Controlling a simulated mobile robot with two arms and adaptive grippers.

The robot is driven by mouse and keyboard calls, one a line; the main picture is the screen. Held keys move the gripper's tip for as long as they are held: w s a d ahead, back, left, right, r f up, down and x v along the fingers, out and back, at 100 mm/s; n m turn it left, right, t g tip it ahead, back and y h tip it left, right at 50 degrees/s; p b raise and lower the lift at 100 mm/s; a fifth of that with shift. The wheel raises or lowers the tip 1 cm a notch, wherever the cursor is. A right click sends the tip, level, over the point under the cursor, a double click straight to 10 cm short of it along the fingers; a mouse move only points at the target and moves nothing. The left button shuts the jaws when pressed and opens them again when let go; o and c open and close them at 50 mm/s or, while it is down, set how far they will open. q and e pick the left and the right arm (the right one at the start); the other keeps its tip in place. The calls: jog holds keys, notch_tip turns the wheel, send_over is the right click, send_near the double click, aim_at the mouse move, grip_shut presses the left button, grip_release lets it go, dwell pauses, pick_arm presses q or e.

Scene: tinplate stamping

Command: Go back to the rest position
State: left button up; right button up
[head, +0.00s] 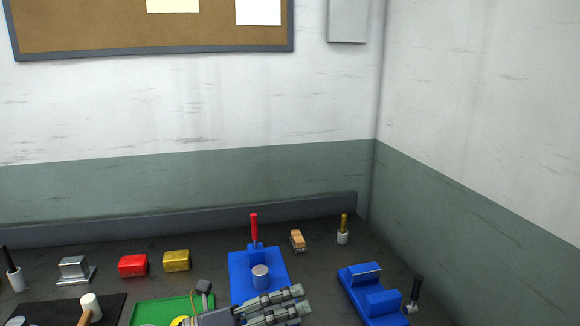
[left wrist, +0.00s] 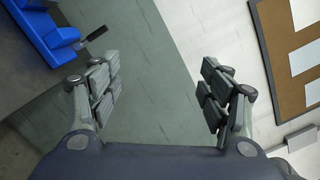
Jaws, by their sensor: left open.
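My left gripper (head: 298,300) is at the bottom of the head view, in front of the blue press with a red handle (head: 254,262). In the left wrist view my left gripper (left wrist: 160,85) has its two fingers wide apart, with nothing between them. It points toward the wall. A grey cylinder (head: 261,277) stands on the blue press, just behind the gripper in the picture. My right gripper is not in view.
A blue vise (head: 372,290) stands at the right; it also shows in the left wrist view (left wrist: 38,32). A green tray (head: 165,308), a mallet (head: 90,307), red (head: 132,265) and yellow (head: 176,260) blocks and a small tan car (head: 297,240) are on the bench. Walls rise behind.

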pick_arm(q)
jog(key=w+a+r+n+t+y, duration=0.2)
jog(key=a+n+t+y, duration=0.25)
jog(key=n+t, duration=0.35)
jog(key=w+a+r+n+t+y, duration=0.25)
jog(key=a+n+t, duration=0.35)
jog(key=n, duration=0.4)
jog(key=s+a+f+n+g+y, duration=0.2)
jog(key=a+f+n+y, duration=0.3)
jog(key=f+n+y, duration=0.15)
jog(key=s+a+f+n+g+y, duration=0.2)
jog(key=a+f+n+y, duration=0.35)
jog(key=f+n, duration=0.2)
jog(key=s+f+n+g+h, duration=0.1)
jog(key=s+f+n+g, duration=0.1)
jog(key=s+f+g, duration=0.65)
jog(key=s+f+n+g, duration=0.35)
jog(key=s+f, duration=0.65)
jog(key=s, duration=0.5)
notch_tip(320, 180, down, 26)
jog(key=s+m+g, duration=0.1)
jog(key=s+g, duration=0.1)
jog(key=s+a+f+g, duration=0.1)
jog(key=s+a+f, duration=0.1)
jog(key=s+f, duration=1.4)
jog(key=shift+s+a+f, duration=0.25)
jog(key=shift+s, duration=0.2)
